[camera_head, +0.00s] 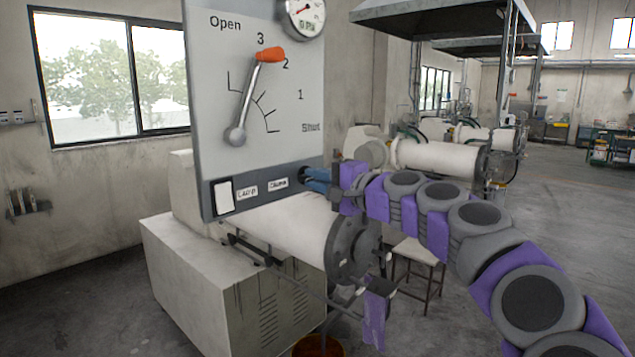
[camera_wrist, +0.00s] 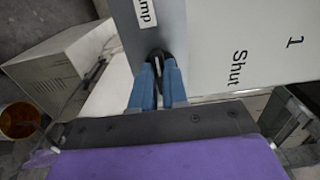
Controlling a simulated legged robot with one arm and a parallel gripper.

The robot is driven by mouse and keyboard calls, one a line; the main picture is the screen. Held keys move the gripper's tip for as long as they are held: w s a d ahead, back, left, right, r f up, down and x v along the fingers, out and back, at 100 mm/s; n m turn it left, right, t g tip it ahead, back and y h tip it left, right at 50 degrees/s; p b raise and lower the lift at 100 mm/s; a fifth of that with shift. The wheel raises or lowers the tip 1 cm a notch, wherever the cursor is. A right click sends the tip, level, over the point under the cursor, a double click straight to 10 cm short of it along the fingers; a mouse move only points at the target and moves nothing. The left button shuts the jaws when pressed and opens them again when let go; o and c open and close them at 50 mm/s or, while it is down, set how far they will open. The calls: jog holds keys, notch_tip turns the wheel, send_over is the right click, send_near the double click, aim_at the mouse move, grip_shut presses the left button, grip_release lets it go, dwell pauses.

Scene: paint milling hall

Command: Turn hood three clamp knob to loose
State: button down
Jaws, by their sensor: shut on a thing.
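The clamp knob (camera_wrist: 156,54) is a small dark round knob with a pale stripe, on the grey lower strip of the panel, beside a label ending in "mp". My gripper (camera_wrist: 161,70) has its two blue fingers shut on the knob, one on each side. In the head view my gripper (camera_head: 306,180) reaches the strip's right end from the right, and the fingers mostly hide the knob. The label beside it there is too small to read surely. No loose or tight marking shows around the knob.
The panel (camera_head: 215,100) above carries a lever with an orange handle (camera_head: 270,55), standing near 3 and 2, and a gauge (camera_head: 305,15). A white switch (camera_head: 224,197) sits on the strip's left. A white mill cylinder (camera_head: 290,228) lies below. An orange bucket (camera_head: 318,346) stands on the floor.

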jog(key=shift+a+f, duration=0.15)
jog(key=shift+f, duration=0.2)
jog(key=c, duration=1.6)
grip_release()
jog(key=o, duration=0.5)
jog(key=shift+r, duration=0.1)
jog(key=shift+c, duration=0.2)
jog(key=shift+r, duration=0.1)
jog(key=p+v, duration=0.1)
jog(key=v, duration=1.6)
jog(key=shift+d, duration=0.35)
jog(key=shift+s+a, duration=0.1)
jog(key=shift+s, duration=0.05)
